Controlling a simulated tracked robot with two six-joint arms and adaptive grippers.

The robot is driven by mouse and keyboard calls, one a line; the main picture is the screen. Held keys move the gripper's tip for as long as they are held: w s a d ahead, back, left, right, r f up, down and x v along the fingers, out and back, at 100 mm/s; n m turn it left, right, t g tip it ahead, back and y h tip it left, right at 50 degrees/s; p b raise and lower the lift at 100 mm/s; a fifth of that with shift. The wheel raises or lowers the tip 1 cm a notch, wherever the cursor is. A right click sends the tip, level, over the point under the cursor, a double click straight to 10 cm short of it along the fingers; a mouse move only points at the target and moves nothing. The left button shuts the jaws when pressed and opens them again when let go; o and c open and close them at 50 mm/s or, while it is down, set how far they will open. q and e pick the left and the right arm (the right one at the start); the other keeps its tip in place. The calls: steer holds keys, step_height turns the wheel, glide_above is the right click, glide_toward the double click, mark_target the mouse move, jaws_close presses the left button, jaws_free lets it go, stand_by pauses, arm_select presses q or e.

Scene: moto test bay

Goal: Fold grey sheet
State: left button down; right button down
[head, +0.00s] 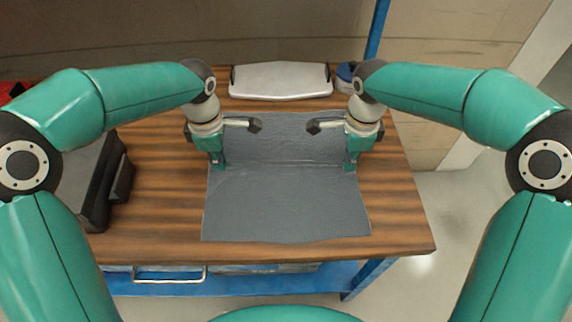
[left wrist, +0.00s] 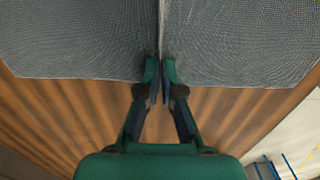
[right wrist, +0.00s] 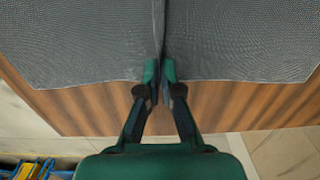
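The grey sheet (head: 285,206) lies on the wooden table, spread out with a raised crease running across it between my grippers. My left gripper (head: 218,166) is at the sheet's left edge and my right gripper (head: 350,166) at its right edge, both at the crease. In the left wrist view the fingers (left wrist: 160,82) are closed together at the end of the ridge in the sheet (left wrist: 80,40), pinching it. The right wrist view shows the same, with the fingers (right wrist: 159,82) closed on the ridge of the sheet (right wrist: 80,40).
A light grey padded piece (head: 281,80) lies at the table's back edge, with a blue round item (head: 346,72) beside it. A dark box-like object (head: 108,185) stands at the left. Bare wooden tabletop (head: 160,200) shows left of the sheet and a strip at right.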

arm_select(q)
steer(key=shift+f, duration=0.1)
arm_select(e)
steer(key=shift+s+f, duration=0.1)
steer(key=shift+f, duration=0.05)
